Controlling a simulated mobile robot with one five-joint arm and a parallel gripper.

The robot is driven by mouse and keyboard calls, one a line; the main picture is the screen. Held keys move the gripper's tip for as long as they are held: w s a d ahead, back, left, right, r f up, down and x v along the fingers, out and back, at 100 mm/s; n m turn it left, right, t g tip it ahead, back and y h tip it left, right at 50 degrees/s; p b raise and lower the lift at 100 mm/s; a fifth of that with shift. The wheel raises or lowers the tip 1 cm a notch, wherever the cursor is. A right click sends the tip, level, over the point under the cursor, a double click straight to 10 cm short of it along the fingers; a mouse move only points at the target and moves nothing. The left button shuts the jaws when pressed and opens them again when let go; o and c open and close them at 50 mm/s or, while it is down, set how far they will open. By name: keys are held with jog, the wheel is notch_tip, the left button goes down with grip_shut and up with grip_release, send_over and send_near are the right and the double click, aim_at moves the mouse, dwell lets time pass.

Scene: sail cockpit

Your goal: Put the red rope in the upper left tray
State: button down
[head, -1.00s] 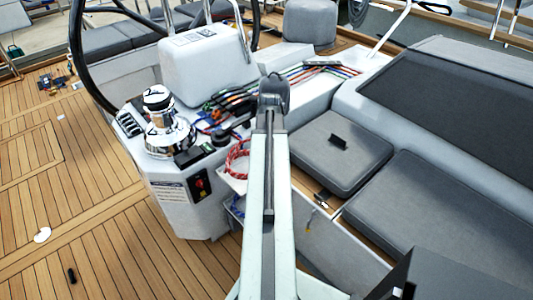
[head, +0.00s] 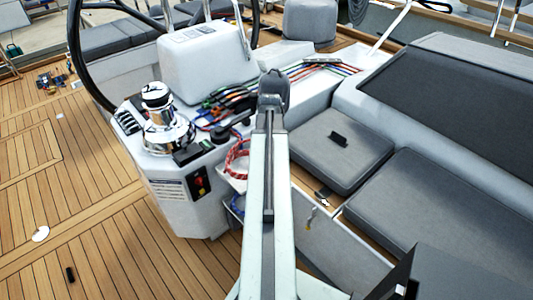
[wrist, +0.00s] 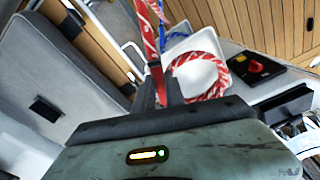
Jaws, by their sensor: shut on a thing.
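The red rope, red with white flecks, shows as a loop (head: 236,156) left of my arm, at the upper white tray (head: 231,185) on the console side. In the wrist view a looped part of the red rope (wrist: 207,62) shows over the white tray, and a strand rises from my gripper (wrist: 158,88). My gripper is shut on the red rope. I cannot tell whether the loop rests in the tray or hangs over it. In the head view my arm hides the gripper and part of the tray.
A lower tray with blue rope (head: 236,205) sits beneath. A chrome winch (head: 165,120) and a red switch panel (head: 199,184) are on the console to the left. Coloured lines (head: 240,98) run behind. Grey cushions (head: 340,150) lie to the right. The wooden deck at left is mostly clear.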

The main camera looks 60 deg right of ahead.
jog(key=shift+f+b, duration=1)
jog(key=shift+f, duration=0.1)
jog(key=shift+f+b, duration=0.35)
jog(key=c, duration=0.8)
grip_release()
jog(key=shift+c, duration=0.2)
jog(key=shift+r, duration=0.1)
notch_tip(320, 180, up, 9)
jog(key=p, duration=0.9)
jog(key=shift+r, duration=0.1)
